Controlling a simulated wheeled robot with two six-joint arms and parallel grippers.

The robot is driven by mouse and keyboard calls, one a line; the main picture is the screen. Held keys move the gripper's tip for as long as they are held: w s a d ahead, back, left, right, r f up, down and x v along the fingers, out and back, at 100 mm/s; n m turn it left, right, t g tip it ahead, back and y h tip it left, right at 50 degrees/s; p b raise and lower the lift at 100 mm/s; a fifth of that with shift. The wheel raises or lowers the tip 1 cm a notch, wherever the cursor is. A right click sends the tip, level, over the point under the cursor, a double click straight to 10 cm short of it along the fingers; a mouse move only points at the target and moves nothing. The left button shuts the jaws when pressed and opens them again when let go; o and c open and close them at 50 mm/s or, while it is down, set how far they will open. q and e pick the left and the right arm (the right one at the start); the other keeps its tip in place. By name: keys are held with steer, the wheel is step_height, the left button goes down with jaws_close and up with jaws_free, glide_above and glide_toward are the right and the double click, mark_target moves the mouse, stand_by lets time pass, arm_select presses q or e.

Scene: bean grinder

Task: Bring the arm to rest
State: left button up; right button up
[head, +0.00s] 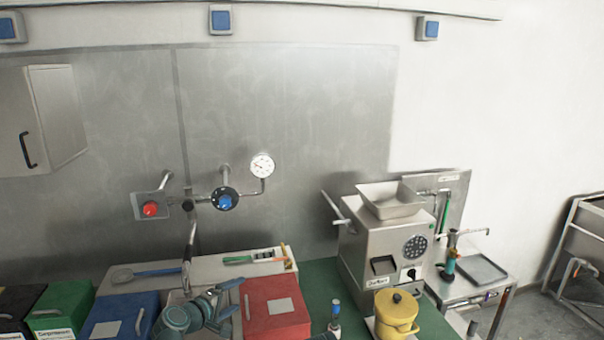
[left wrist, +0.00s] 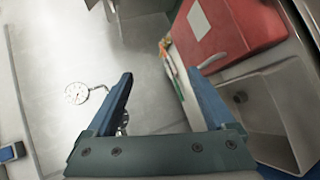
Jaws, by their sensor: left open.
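My left gripper (head: 238,296) is at the bottom of the head view, in front of the counter, between the blue box and the red box. Its jaws are open and nothing shows between them. In the left wrist view the two blue fingers (left wrist: 160,76) stand apart, with the steel wall and the edge of the counter behind them. My right gripper is in neither view.
Beside my left gripper stand a red box (head: 273,308) and a blue box (head: 118,318). A green box (head: 62,308) is further left. A steel grinder (head: 385,250) and a yellow pot (head: 397,312) stand to the right. A faucet (head: 190,245) rises behind the gripper.

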arm_select(q)
steer(key=s+d+f+m+g+b, duration=0.1)
steer(key=s+d+f+m+g, duration=0.45)
steer(key=d+f, duration=0.35)
steer(key=s+d+f+m+g+y+b, duration=0.1)
steer(key=s+f+m+g+y, duration=0.2)
steer(key=s, duration=0.6)
steer(key=s+d+f+m+g+y+b, duration=0.2)
steer(key=s+f+m+g+y, duration=0.2)
steer(key=s, duration=0.5)
step_height(320, 180, down, 3)
steer(key=m, duration=0.3)
steer(key=shift+s+d+r+b, duration=0.15)
steer(key=shift+s+b, duration=0.15)
steer(key=shift+s, duration=0.05)
steer(key=shift+m, duration=0.25)
